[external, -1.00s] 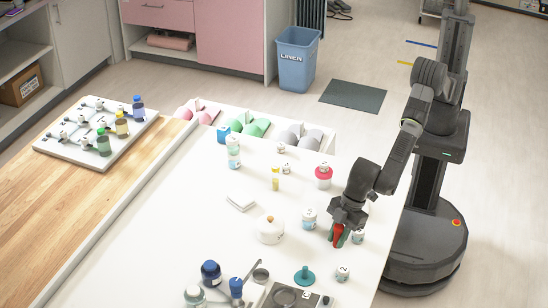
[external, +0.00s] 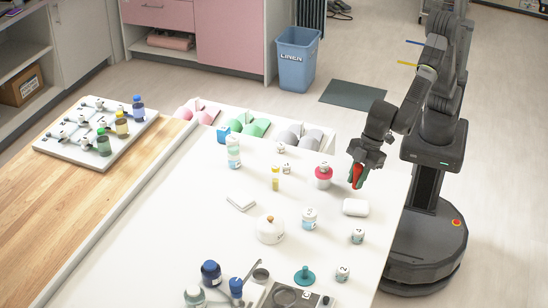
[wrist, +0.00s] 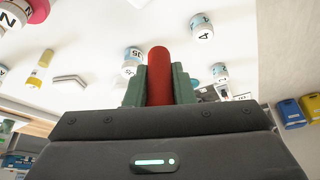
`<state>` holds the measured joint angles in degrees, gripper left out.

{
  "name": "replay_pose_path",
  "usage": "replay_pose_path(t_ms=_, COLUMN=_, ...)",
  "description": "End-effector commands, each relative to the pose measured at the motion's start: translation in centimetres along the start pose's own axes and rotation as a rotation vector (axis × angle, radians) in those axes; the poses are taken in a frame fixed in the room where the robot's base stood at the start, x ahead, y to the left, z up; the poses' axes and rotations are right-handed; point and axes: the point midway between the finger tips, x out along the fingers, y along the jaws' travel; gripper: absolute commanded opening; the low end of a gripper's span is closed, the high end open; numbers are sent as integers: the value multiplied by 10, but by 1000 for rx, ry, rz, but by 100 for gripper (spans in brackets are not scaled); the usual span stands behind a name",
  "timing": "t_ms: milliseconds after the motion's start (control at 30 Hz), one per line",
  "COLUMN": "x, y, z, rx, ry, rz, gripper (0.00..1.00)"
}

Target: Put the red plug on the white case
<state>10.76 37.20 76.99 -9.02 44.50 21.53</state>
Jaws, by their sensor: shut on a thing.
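The red plug (external: 357,174) is held upright between the green-lined fingers of my gripper (external: 358,180), in the air above the right part of the white table. In the wrist view, the red plug (wrist: 159,75) stands between the two fingers of my gripper (wrist: 160,88), which are shut on it. A white rounded case (external: 355,207) lies on the table just below and in front of the gripper in the external view, apart from the plug. I cannot make the case out in the wrist view.
A red-lidded jar (external: 323,173) stands left of my gripper. A white bottle (external: 309,219), a small numbered jar (external: 358,237) and a round white pot (external: 270,231) stand near the case. A flat white block (external: 240,201) lies further left. Bare table surrounds the case.

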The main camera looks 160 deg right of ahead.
Motion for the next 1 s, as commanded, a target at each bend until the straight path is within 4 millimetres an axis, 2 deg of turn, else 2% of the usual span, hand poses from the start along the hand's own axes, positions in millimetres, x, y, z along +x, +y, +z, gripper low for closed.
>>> replay_pose_path(t_ms=100, x=-8, y=10, z=21, rx=0, ry=0, rz=0, gripper=2)
replay_pose_path(t_ms=267, x=-11, y=15, z=35, rx=0, ry=-2, rz=1, gripper=2)
replay_pose_path(t_ms=533, x=30, y=16, z=55, rx=-1, ry=-5, rz=1, gripper=2)
replay_pose_path(t_ms=767, x=49, y=15, z=62, rx=0, ry=-2, rz=0, gripper=2)
replay_pose_path(t_ms=1000, x=77, y=15, z=74, rx=-1, ry=-4, rz=0, gripper=2)
